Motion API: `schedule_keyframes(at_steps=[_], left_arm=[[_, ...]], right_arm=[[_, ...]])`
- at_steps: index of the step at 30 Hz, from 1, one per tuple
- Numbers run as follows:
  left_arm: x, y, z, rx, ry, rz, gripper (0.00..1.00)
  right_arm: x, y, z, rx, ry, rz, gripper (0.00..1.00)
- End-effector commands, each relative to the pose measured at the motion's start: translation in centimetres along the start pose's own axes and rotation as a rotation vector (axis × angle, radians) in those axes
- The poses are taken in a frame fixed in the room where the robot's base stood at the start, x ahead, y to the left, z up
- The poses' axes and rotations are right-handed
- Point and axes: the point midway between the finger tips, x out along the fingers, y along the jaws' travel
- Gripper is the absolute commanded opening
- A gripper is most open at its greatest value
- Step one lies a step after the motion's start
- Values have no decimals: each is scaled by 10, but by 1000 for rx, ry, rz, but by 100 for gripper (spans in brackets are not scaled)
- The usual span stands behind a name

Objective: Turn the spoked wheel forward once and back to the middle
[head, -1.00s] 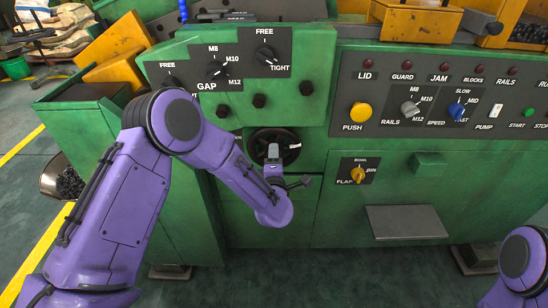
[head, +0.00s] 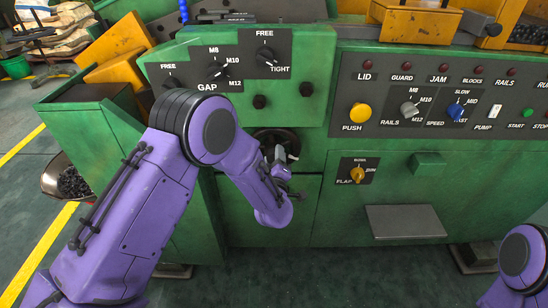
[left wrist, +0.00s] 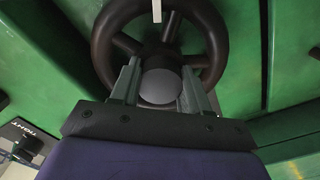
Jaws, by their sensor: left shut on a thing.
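The spoked wheel (head: 275,133) is dark and sits low on the green machine front, partly hidden behind my left arm and gripper. In the left wrist view its rim (left wrist: 101,42) and several spokes show, with a white mark at the top of the rim. My left gripper (head: 281,154) is at the wheel's middle. In the left wrist view its two fingers (left wrist: 160,78) stand on either side of a round grey hub piece (left wrist: 160,86), shut on it. The exact finger contact is partly hidden. Only part of my right arm shows, at the lower right; its gripper is out of view.
Above the wheel is a panel with FREE/TIGHT and GAP knobs (head: 265,56). To the right are a yellow push button (head: 360,113), a yellow selector (head: 358,174) and a grey sloping plate (head: 405,221). A bowl of dark parts (head: 70,183) stands at the left.

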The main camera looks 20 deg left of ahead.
Motion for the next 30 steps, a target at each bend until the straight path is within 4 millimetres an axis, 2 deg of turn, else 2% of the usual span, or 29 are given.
schedule_keyframes(at_steps=[17,18,20,30], left_arm=[[0,0,0,30,2,0,0],[0,0,0,30,2,0,52],[0,0,0,30,2,0,71],[-4,0,1,31,-1,0,71]], right_arm=[[0,0,0,0,0,0,43],[0,0,0,0,0,0,43],[0,0,0,0,0,0,43],[1,0,0,0,0,0,43]])
